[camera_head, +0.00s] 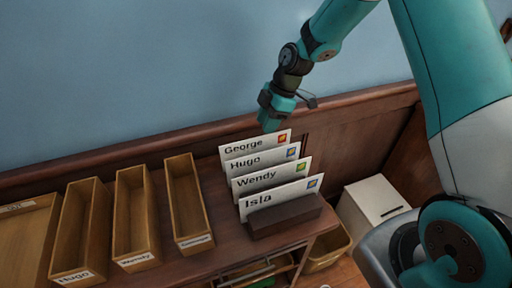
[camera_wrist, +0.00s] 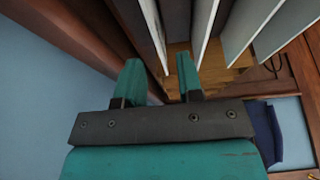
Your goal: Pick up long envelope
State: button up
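Several white envelopes stand in a row in a dark holder (camera_head: 285,218) on the desk. From back to front they read George (camera_head: 240,150), Hugo (camera_head: 240,164), Wendy (camera_head: 240,185) and Isla (camera_head: 272,206), each with a coloured stamp. I cannot tell which is the long one. My gripper (camera_head: 269,124) is at the back of the row, by the George envelope's top edge. In the wrist view my gripper (camera_wrist: 160,68) has its two teal fingers apart. The edge of the rearmost envelope (camera_wrist: 153,25) shows between them; contact cannot be told.
Open wooden trays labelled Hugo (camera_head: 60,230), Wendy (camera_head: 118,225) and George (camera_head: 172,205) stand left of the envelopes. The desk's raised back edge (camera_head: 110,157) and the blue wall are close behind my gripper. A white slotted box (camera_head: 370,200) stands at the right.

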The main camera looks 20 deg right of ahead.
aim_at(254, 143)
jog(key=shift+w+a+p+x, duration=0.15)
jog(key=shift+p+x, duration=0.6)
jog(key=shift+x, duration=1.35)
jog(key=shift+w+a+p+x, duration=0.1)
jog(key=shift+p+x, duration=0.65)
jog(key=shift+x, duration=1.35)
jog(key=shift+r, duration=0.1)
grip_shut()
